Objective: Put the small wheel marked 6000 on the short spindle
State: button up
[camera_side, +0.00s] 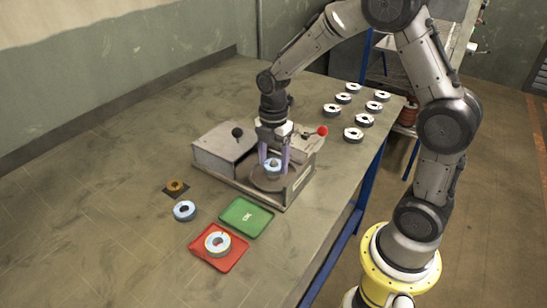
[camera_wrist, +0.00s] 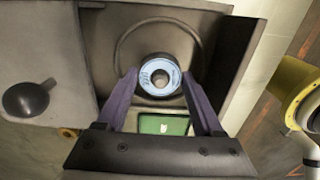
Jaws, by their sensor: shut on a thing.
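My gripper (camera_side: 273,167) points down over the grey machine, with its purple fingers shut on a small wheel (camera_side: 272,172). In the wrist view the wheel (camera_wrist: 160,75) has a light blue face and sits between the fingertips (camera_wrist: 159,78). Its marking is too small to read. It is over the round plate (camera_side: 268,184) of the machine. Something grey shows in the wheel's hole, but I cannot tell whether it is a spindle. I cannot tell whether the wheel touches the plate. No short spindle shows clearly.
A red tray (camera_side: 233,262) holds a white-faced wheel (camera_side: 217,243). A green tray (camera_side: 246,217) marked OK is empty. A blue-faced wheel (camera_side: 184,211) and a brown ring (camera_side: 175,187) on a dark pad lie left. Several wheels (camera_side: 353,134) stand at the back right. The machine has a red-knobbed lever (camera_side: 322,131).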

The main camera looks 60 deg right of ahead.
jog(key=shift+f, duration=0.35)
jog(key=o, duration=1.4)
jog(key=shift+o, duration=0.2)
jog(key=shift+r, duration=3.8)
